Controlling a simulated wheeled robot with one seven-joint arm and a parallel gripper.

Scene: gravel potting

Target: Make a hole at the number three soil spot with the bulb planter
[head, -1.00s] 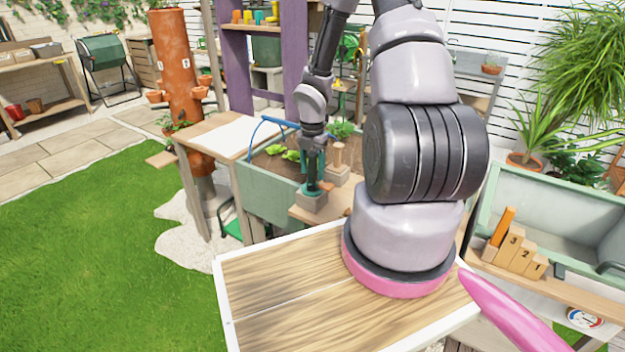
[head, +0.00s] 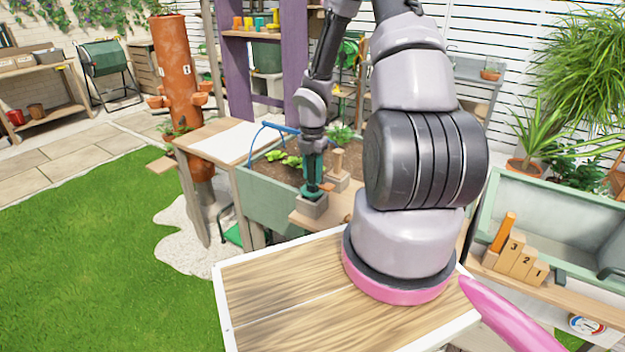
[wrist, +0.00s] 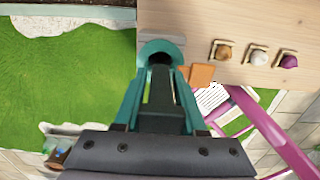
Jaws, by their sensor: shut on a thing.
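My gripper (head: 313,160) points straight down at the front of the planting bed and is shut on the teal bulb planter (head: 312,178). The planter stands upright at a grey block (head: 313,206) on a wooden ledge. In the wrist view the planter's round teal rim (wrist: 148,48) shows beyond my jaws, above the ledge. Whether its bottom still sits in the block is hidden. Dark soil (head: 272,167) with green plants lies behind and left of my gripper. I cannot make out a number three mark on that soil.
Three bulbs in small wooden frames, including a purple one (wrist: 289,62), lie along the ledge (wrist: 210,20). Number steps (head: 515,257) stand by a green trough at right.

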